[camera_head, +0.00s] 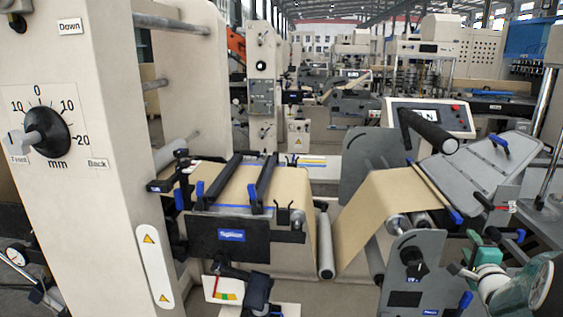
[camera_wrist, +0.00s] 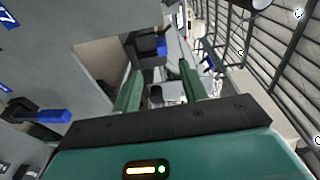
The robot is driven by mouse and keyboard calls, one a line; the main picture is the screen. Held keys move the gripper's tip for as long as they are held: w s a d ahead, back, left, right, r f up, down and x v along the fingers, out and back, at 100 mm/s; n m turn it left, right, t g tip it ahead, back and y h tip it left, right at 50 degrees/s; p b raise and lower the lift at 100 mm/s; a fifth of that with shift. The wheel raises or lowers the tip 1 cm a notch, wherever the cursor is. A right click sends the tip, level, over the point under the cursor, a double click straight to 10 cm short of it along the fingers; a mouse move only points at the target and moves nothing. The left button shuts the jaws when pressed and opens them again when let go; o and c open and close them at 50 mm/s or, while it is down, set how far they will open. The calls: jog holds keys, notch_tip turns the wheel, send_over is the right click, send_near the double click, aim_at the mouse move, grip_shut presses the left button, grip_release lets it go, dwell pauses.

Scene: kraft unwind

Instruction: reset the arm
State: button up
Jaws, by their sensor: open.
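My gripper (camera_wrist: 160,82) shows in the wrist view with its two green fingers spread apart and nothing between them. Behind the fingers are a grey panel and a dark part with a blue end, apart from the fingers as far as I can tell. In the camera_head view part of my arm, pale with teal pieces, shows at the lower right beside the machine. I cannot make out the fingers clearly there.
The brown kraft paper web (camera_head: 375,205) runs over rollers close to my arm. A grey plate with blue handles (camera_head: 485,165) stands above it. A control panel (camera_head: 430,117) is behind. A cream column with a black dial (camera_head: 45,132) stands at the left.

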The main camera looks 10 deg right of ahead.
jog(key=a+r+n+g+y, duration=0.1)
jog(key=a+r+n+g, duration=0.3)
jog(key=a, duration=0.6)
jog(key=a+r+n+g, duration=0.1)
jog(key=a+n, duration=0.4)
jog(key=a, duration=0.6)
jog(key=s+a+f+n+g+y, duration=0.2)
jog(key=s+a+n+g+y, duration=0.3)
jog(key=s+a+n, duration=0.8)
jog(key=s+a, duration=0.6)
jog(key=a, duration=0.2)
jog(key=shift+s+a+f+g+y, duration=0.3)
jog(key=shift+s+a+f+y, duration=0.05)
jog(key=shift+s+y, duration=0.05)
jog(key=shift+d, duration=0.15)
